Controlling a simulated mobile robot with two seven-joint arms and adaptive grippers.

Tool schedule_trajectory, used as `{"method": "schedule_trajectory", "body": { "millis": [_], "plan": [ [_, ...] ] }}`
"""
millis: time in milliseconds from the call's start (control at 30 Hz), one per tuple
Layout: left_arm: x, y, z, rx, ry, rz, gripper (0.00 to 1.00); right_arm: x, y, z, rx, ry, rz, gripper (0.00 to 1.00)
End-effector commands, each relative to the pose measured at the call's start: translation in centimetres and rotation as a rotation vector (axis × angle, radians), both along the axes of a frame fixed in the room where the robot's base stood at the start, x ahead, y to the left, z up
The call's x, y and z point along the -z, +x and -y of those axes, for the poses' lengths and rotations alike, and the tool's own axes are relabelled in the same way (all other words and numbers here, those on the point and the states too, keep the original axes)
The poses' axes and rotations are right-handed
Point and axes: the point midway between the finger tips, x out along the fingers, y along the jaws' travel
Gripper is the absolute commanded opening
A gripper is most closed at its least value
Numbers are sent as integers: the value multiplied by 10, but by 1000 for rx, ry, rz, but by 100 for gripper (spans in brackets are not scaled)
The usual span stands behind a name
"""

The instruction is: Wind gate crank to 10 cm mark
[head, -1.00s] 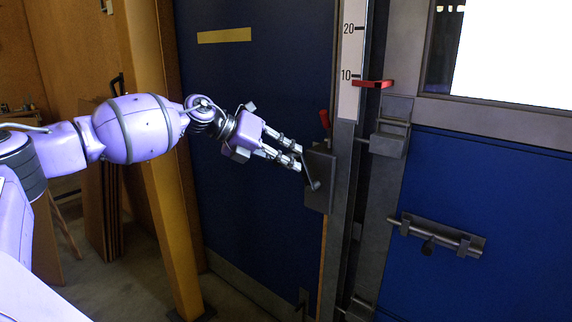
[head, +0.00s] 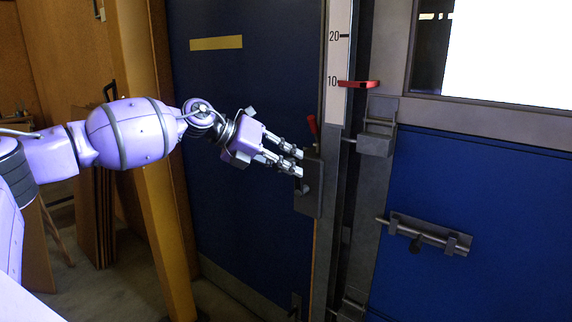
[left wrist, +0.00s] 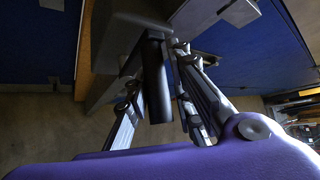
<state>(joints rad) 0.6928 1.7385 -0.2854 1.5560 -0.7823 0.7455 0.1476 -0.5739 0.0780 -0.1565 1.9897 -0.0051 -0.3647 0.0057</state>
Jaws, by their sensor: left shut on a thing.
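The dark crank box (head: 312,200) is mounted on the grey post. My left gripper (head: 298,163) is at the box's upper left, shut on the crank handle. In the left wrist view the handle is a black cylinder (left wrist: 157,85) between the fingers (left wrist: 160,100). In the head view the fingers mostly hide the handle, and the crank arm (head: 304,188) shows just below them. The white scale (head: 338,60) has marks 10 and 20. The red pointer (head: 360,84) is about level with the 10 mark. My right gripper is not in view.
A red lever (head: 313,125) sticks up just above the crank box. A blue panel (head: 470,190) with a sliding bolt (head: 428,236) is on the right, a dark blue door (head: 230,110) behind my arm. A yellow-brown post (head: 165,220) stands behind my left arm.

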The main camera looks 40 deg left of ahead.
Motion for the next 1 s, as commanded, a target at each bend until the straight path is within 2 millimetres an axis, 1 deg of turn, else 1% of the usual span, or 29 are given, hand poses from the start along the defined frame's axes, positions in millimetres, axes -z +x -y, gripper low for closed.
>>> {"method": "schedule_trajectory", "body": {
  "millis": [33, 867, 900, 967, 1000],
  "plan": [
    [-10, 2, 3, 0, -11, 16, 0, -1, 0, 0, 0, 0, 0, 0],
    [-10, 2, 3, -2, -11, 17, 0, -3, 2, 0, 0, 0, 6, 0],
    [-10, 2, 3, -2, -10, 17, 26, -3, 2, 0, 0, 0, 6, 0],
    [-10, 2, 2, -1, -10, 16, 34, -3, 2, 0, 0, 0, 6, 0],
    [-9, 2, 2, -1, -8, 15, 36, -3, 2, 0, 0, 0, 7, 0]
  ]
}}
